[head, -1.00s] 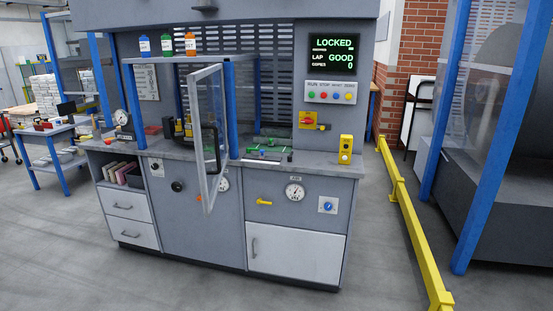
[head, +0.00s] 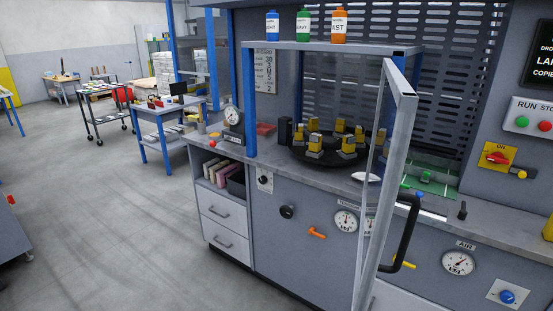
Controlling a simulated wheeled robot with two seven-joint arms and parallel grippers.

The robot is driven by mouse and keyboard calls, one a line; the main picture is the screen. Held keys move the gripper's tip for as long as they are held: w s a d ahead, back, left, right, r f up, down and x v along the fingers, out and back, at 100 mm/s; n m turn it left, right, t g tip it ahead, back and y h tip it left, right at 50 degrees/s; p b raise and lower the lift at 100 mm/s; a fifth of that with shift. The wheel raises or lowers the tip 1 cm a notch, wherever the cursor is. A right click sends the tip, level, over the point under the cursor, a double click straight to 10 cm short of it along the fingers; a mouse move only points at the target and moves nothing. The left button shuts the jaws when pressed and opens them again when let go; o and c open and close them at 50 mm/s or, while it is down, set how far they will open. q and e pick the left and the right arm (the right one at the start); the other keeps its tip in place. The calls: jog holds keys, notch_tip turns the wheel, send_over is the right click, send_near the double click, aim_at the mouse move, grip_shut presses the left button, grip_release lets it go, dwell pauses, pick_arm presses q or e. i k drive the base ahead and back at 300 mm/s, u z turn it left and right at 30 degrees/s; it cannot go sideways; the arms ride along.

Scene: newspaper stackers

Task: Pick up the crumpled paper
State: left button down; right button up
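I cannot make out a crumpled paper for certain. A small white object (head: 366,177) lies at the front edge of the grey counter (head: 290,172), just left of the open glass door; it is too small to tell whether it is paper. Neither of my grippers shows in the head view.
The glass door (head: 401,85) stands open, jutting toward me with its black handle (head: 404,232). A black turntable with yellow-topped blocks (head: 347,146) sits on the counter. A blue-legged table (head: 160,112) and black cart (head: 92,112) stand left. The left floor is clear.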

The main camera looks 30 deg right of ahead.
aim_at(359, 175)
jog(key=u, duration=0.05)
jog(key=i, duration=2.1)
jog(key=z, duration=1.15)
jog(key=i, duration=1.05)
jog(key=z, duration=1.25)
